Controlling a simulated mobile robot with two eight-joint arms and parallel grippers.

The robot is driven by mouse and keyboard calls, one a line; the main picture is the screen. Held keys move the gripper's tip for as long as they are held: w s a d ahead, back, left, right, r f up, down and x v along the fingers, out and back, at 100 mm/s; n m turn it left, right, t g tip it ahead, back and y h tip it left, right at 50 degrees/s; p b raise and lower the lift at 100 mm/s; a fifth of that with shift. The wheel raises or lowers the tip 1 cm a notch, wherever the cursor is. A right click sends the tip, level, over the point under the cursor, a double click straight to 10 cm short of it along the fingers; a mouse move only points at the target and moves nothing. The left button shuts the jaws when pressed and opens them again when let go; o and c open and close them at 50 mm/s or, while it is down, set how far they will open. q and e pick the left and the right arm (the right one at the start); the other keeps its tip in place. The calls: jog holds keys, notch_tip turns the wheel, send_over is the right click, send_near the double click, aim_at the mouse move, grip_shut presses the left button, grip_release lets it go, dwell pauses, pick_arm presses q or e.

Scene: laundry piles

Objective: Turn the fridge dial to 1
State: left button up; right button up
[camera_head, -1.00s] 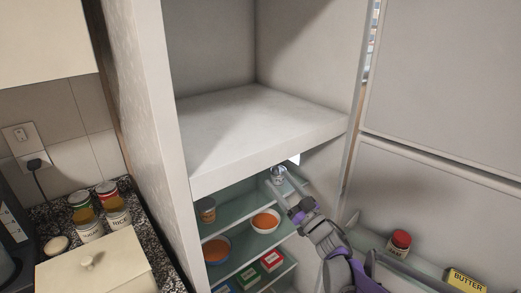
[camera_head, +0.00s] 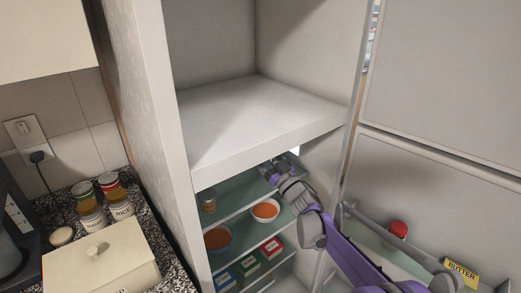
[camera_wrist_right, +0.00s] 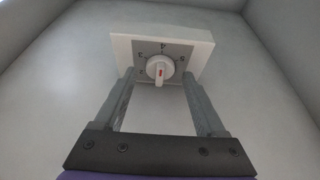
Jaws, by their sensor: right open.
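My right gripper (camera_wrist_right: 160,78) is open, with one finger on each side of the dial. Contact with the knob cannot be told. In the head view my right gripper (camera_head: 275,170) is inside the fridge under the upper compartment floor, and it hides the dial. My left gripper is out of view.
The open door (camera_head: 440,190) on the right carries a red-lidded jar (camera_head: 398,229) and butter (camera_head: 460,274). A counter with cans stands left.

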grip_shut()
jog(key=shift+n+g+y, duration=0.3)
jog(key=shift+n, duration=0.3)
jog(key=shift+w+d+n+g+y+p, duration=0.1)
jog(key=shift+n+g+y, duration=0.4)
jog(key=shift+n, duration=0.95)
jog(key=shift+d+n+g+y+p, duration=0.15)
jog(key=shift+n+g+y, duration=0.3)
jog(key=shift+n, duration=0.95)
jog(key=shift+w+a+n+g+y+p, duration=0.1)
jog(key=shift+n+g+y, duration=0.4)
jog(key=shift+n, duration=0.95)
jog(key=shift+g, duration=0.45)
grip_release()
